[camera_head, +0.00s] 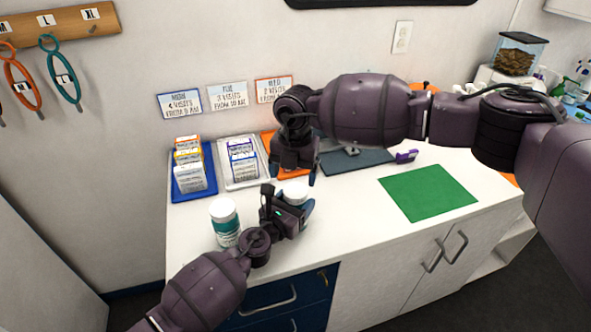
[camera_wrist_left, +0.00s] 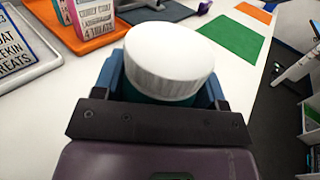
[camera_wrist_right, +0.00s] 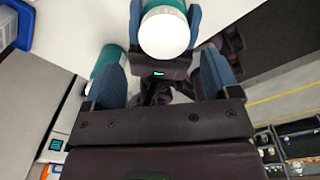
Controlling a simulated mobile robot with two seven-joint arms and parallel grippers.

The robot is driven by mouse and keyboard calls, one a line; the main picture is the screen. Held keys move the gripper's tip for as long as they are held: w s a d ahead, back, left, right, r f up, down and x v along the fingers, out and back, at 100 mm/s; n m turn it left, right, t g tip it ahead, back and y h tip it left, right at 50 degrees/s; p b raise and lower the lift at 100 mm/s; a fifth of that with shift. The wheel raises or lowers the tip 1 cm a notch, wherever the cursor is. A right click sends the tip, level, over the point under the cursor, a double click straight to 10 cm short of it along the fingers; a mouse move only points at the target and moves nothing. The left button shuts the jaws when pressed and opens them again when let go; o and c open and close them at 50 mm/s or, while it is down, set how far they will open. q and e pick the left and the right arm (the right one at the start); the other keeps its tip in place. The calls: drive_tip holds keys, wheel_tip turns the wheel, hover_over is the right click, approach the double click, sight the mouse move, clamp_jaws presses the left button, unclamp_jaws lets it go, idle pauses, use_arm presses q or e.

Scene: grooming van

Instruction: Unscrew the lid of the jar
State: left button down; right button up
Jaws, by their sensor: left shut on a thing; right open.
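A jar with a white lid (camera_head: 296,190) and teal body stands upright on the white counter. My left gripper (camera_head: 292,208) is shut around its body; the left wrist view shows the ribbed white lid (camera_wrist_left: 170,58) above the blue fingers. My right gripper (camera_head: 295,172) points down just above and behind this jar. In the right wrist view its blue fingers are open and empty, with the lid (camera_wrist_right: 165,32) beyond and between them, apart from both. The lid sits on the jar; I cannot tell how tight it is.
A second white-lidded teal jar (camera_head: 225,225) stands left of the held one, close to my left arm. Blue (camera_head: 180,196), grey (camera_head: 232,183) and orange trays with boxes line the back. A green mat (camera_head: 428,192) lies bare at right. The counter's front edge is near.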

sight(296, 190)
wheel_tip(296, 190, up, 2)
drive_tip(key=m, duration=0.3)
drive_tip(key=shift+a+r, duration=0.1)
drive_tip(key=shift+r, duration=0.15)
drive_tip(key=shift+r+m, duration=0.3)
drive_tip(key=shift+m, duration=0.8)
drive_tip(key=shift+d+m, duration=0.3)
drive_tip(key=shift+m, duration=0.2)
drive_tip(key=shift+f, duration=4)
drive_tip(key=c, duration=0.9)
drive_tip(key=n, duration=0.6)
drive_tip(key=shift+n, duration=0.3)
drive_tip(key=shift+c, duration=0.3)
